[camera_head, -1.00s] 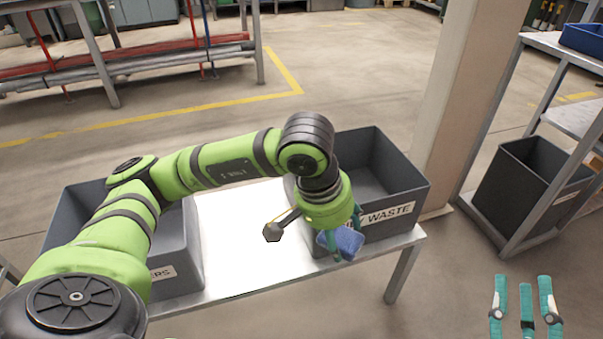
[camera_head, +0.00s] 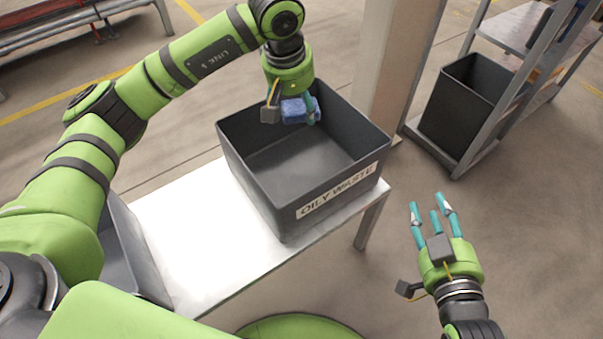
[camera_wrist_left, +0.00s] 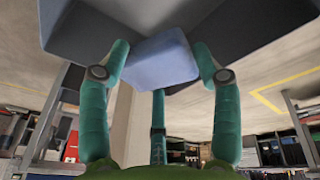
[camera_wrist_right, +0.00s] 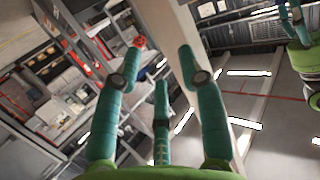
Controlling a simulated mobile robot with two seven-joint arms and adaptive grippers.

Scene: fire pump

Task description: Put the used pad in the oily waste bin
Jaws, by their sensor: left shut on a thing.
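The used pad, a blue block (camera_head: 298,110), is held in my left gripper (camera_head: 294,114) over the back part of the oily waste bin. In the left wrist view the pad (camera_wrist_left: 160,62) sits between the teal fingers (camera_wrist_left: 160,75). The oily waste bin (camera_head: 300,205) is a dark grey open box with an "OILY WASTE" label on its front wall, standing on a metal table. Its visible inside is empty. My right gripper (camera_head: 435,215) is empty with fingers apart, right of the table; its fingers also show in the right wrist view (camera_wrist_right: 160,80).
The metal table (camera_head: 190,235) has bare top left of the bin. Another grey bin (camera_head: 135,255) stands at its left end, partly behind my left arm. A pillar (camera_head: 395,60) rises behind the bin. A shelf rack with a dark bin (camera_head: 465,105) stands at right.

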